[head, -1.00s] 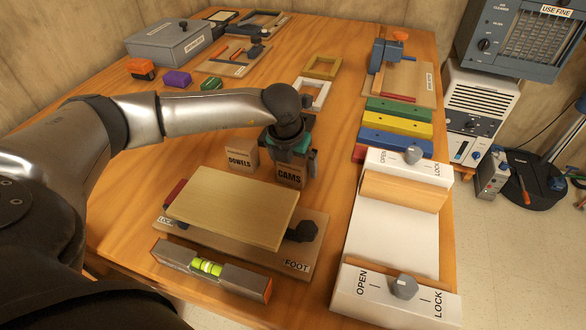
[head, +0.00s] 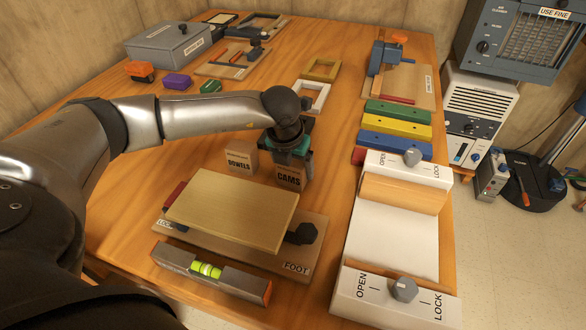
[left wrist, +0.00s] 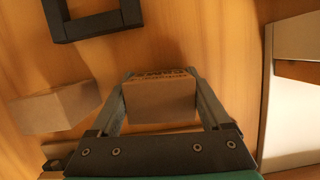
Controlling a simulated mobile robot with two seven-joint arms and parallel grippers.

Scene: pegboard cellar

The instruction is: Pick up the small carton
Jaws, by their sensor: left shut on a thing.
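The small carton marked CAMS (head: 289,180) is a brown box on the wooden table, just behind the flat wooden board. My left gripper (head: 293,163) comes down over it from above and is shut on it. In the left wrist view the carton (left wrist: 160,102) sits between the two fingers of the gripper (left wrist: 158,84), with print along its far edge. I cannot tell any gap between carton and table. A second brown carton marked DOWELS (head: 241,160) stands to its left; it also shows in the left wrist view (left wrist: 52,108). My right gripper is not in view.
The board (head: 232,207) on its base and a spirit level (head: 210,270) lie in front. A white OPEN/LOCK fixture (head: 392,240) and coloured bars (head: 397,127) are to the right. A white frame (head: 316,97) lies behind. The table left of the cartons is clear.

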